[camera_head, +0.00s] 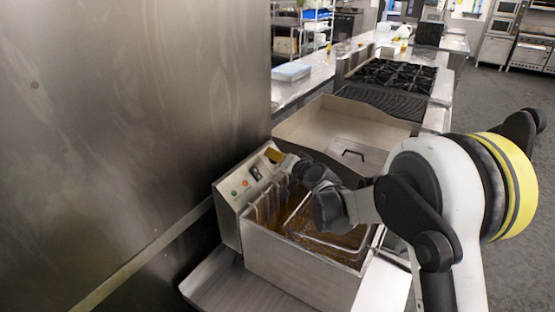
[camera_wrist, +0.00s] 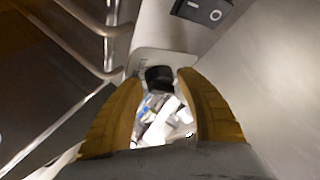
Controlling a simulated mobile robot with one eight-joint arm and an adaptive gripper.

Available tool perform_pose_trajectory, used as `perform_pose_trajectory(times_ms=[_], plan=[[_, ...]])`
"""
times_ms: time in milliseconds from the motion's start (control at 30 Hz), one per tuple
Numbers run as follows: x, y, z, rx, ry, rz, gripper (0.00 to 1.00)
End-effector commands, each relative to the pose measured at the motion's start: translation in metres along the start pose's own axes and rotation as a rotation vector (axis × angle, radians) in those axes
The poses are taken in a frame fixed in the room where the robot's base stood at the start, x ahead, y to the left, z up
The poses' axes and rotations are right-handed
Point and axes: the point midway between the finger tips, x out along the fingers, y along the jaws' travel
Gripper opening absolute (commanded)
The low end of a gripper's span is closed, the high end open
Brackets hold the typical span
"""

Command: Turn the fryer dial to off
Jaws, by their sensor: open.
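The fryer (camera_head: 300,268) stands against the metal wall, with a sloped control panel (camera_head: 232,198) at its back left. In the head view my gripper (camera_head: 274,156) is at the far end of this panel and hides the dial there. In the wrist view a black knob that looks like the dial (camera_wrist: 159,74) lies between or just beyond the tips of my two yellow fingers (camera_wrist: 157,84). The fingers are apart, one on each side of it. I cannot tell whether either touches it, nor read the dial's setting.
A black rocker switch (camera_wrist: 203,10) sits on the panel near the dial. Wire baskets (camera_head: 325,235) hang in the brown oil, close to my wrist. A steel basin (camera_head: 345,135) and a gas stove (camera_head: 390,75) stand behind. The floor on the right is clear.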

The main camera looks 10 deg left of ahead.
Motion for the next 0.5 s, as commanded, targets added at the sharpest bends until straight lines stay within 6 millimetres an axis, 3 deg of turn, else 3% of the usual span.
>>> perform_pose_trajectory(times_ms=[67,200,500], plan=[[-0.0002,-0.0001,0.0000,0.000,0.000,0.000,0.42],[-0.0003,0.0000,0.0001,0.000,0.000,0.000,0.02],[0.0000,0.0010,0.0003,-0.009,-0.002,-0.007,0.01]])
